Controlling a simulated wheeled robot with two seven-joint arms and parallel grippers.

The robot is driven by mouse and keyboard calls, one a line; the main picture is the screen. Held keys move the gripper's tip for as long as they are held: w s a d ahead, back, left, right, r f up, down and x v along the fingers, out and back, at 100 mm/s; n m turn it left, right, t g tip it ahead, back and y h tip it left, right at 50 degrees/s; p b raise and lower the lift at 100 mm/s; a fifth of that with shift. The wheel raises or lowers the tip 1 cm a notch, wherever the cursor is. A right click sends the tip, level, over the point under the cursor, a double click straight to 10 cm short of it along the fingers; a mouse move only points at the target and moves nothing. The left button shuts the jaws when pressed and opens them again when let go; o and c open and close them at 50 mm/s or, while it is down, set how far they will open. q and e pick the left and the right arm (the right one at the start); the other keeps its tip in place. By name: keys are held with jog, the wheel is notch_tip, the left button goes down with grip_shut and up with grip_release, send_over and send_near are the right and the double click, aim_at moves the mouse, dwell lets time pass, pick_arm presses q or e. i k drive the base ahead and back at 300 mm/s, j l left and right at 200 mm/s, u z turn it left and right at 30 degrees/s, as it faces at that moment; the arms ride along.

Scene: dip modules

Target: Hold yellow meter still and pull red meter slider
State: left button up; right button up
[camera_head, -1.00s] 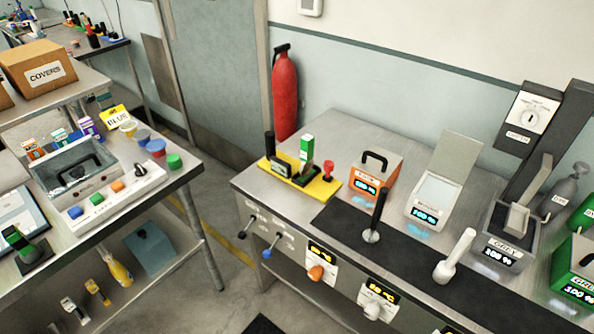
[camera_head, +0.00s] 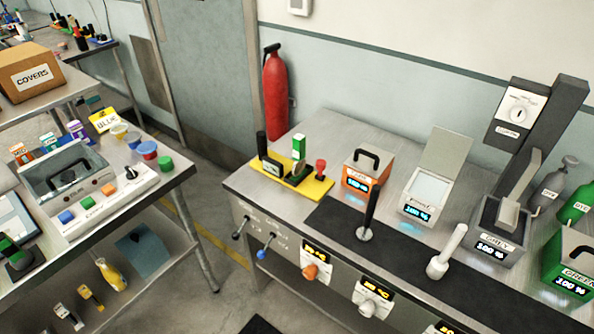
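A flat yellow base (camera_head: 317,191), which looks like the yellow meter, lies on the left back part of the metal table. A black upright handle (camera_head: 262,146), a green and white upright piece (camera_head: 299,150) and a red knob (camera_head: 320,168) stand on it, the knob at its right end. The red knob may be the red meter slider; no label on it can be read. Neither of my grippers shows in this view, and nothing is seen touching the yellow base.
Right of the base stand an orange box (camera_head: 369,172), a white display box (camera_head: 427,192), a grey box (camera_head: 497,232) and a green box (camera_head: 568,262). A black lever (camera_head: 369,214) and a white lever (camera_head: 446,252) rise from the dark mat (camera_head: 410,252). A floor gap separates the left table (camera_head: 183,172).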

aim_at(321, 165)
jog(key=i+j+z, duration=0.2)
jog(key=i+j, duration=0.3)
jog(key=i+j+z, duration=0.25)
jog(key=i+j, duration=0.2)
jog(key=j, duration=0.1)
